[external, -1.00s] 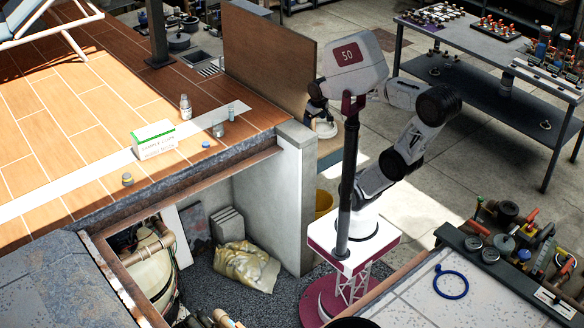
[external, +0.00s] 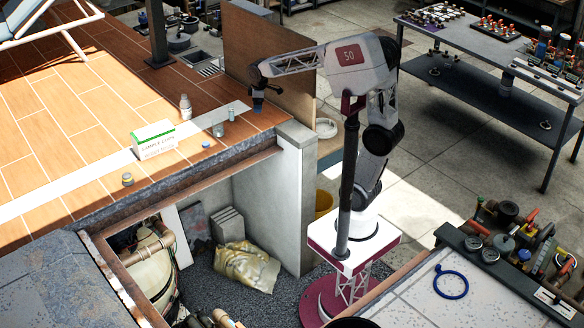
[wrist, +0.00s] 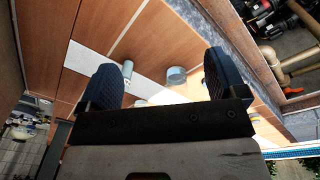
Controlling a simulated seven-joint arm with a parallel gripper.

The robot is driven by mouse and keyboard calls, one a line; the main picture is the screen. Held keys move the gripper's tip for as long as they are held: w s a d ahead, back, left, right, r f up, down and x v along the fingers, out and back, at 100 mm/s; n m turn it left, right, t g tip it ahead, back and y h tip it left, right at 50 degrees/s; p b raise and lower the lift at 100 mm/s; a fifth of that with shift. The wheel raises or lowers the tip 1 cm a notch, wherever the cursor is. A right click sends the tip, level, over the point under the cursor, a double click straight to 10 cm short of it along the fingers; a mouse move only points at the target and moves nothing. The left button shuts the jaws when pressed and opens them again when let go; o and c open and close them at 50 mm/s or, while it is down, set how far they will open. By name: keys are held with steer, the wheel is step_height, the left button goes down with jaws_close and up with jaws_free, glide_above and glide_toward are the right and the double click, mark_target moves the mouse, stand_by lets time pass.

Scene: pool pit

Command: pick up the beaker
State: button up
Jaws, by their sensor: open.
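In the wrist view a round grey vessel, probably the same beaker (wrist: 176,75), shows between the fingers, nearer the right one. My gripper (external: 258,107) hangs above the deck to the right of the beaker, apart from it. Its two dark blue padded fingers (wrist: 163,66) are spread wide with nothing between them. My gripper's body hides the lower part of the wrist view.
A slim vial (external: 231,112) stands close behind the beaker. A clear bottle (external: 186,107), a white-green box (external: 153,140), a blue cap (external: 206,146) and a small jar (external: 127,179) are nearby. A brown panel (external: 268,62) stands behind my gripper. The deck ends at the pit.

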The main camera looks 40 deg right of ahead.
mark_target(218, 128)
steer(key=w+a+f+n, duration=0.2)
steer(key=w+a+n, duration=0.1)
steer(key=w+a, duration=0.3)
steer(key=w+a+f+n+g, duration=0.1)
steer(key=w+a+f+n, duration=0.2)
steer(key=w+a, duration=0.3)
steer(key=a, duration=0.4)
steer(key=shift+w+f+n, duration=0.25)
steer(key=shift+f+n, duration=0.05)
steer(key=shift+f, duration=0.05)
steer(key=shift+f, duration=1.3)
steer(key=shift+s+d+f, duration=0.1)
steer(key=shift+d+f, duration=0.05)
steer(key=shift+f, duration=1.15)
steer(key=shift+s+d+f, duration=0.1)
steer(key=shift+f, duration=1.2)
steer(key=c, duration=1.1)
steer(key=shift+o, duration=0.3)
